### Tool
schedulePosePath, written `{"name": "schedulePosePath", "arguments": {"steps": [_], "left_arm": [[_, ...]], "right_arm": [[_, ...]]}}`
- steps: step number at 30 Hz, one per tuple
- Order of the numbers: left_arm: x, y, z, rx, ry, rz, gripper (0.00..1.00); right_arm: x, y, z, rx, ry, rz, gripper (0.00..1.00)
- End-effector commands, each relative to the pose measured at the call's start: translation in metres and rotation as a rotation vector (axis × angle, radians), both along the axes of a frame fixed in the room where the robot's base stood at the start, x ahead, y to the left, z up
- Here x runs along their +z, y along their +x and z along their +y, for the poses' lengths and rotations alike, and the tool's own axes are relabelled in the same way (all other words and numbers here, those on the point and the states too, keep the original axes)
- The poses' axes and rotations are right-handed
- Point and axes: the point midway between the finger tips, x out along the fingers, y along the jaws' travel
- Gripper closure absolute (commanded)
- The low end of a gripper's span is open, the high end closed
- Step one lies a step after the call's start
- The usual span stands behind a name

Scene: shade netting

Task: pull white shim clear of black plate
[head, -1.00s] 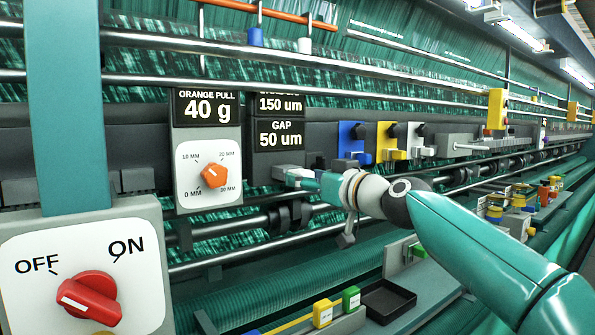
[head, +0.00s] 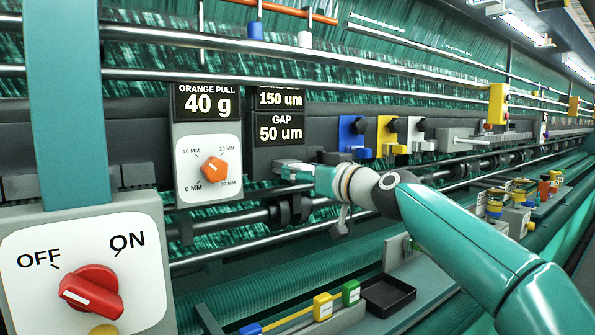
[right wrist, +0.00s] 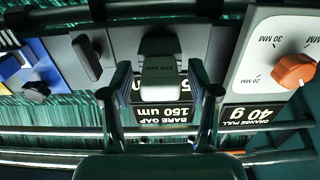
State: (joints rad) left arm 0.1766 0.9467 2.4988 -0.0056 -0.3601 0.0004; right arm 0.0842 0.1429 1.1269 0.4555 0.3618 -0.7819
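The white shim (right wrist: 160,80) is a pale tab with small printing, in the middle of the right wrist view. Behind it is a dark plate (right wrist: 160,46), which it seems to meet; the contact line is unclear. My right gripper (right wrist: 160,72) has one finger on each side of the shim, with thin gaps seeming to show. In the head view my right gripper (head: 292,170) is at the small pale shim end (head: 284,163), below the gap display. The fingers partly hide the shim there. My left gripper is not in view.
Displays read bare gap 150 um, gap 50 um (head: 279,133) and orange pull 40 g (head: 207,102). An orange dial (head: 215,169) is left of my gripper. A red switch (head: 91,291) stands front left. Rails run across behind; a black tray (head: 387,295) lies below.

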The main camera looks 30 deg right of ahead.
Motion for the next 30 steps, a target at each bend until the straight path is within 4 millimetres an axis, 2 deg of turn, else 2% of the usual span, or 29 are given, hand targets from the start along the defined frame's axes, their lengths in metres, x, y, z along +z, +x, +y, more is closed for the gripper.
{"name": "schedulePosePath", "arguments": {"steps": [1,9,11,30], "left_arm": [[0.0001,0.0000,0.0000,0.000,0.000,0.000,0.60],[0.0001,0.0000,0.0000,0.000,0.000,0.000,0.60],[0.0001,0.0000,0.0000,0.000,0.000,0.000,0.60],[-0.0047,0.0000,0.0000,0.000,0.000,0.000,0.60]], "right_arm": [[0.0000,0.0000,0.0000,0.000,0.000,0.000,0.48],[0.0001,-0.0001,-0.0001,0.000,-0.001,0.000,0.93],[0.0000,-0.0001,-0.0001,0.000,-0.001,0.000,1.00],[-0.0003,-0.0073,-0.0008,-0.001,-0.002,0.000,1.00]]}}
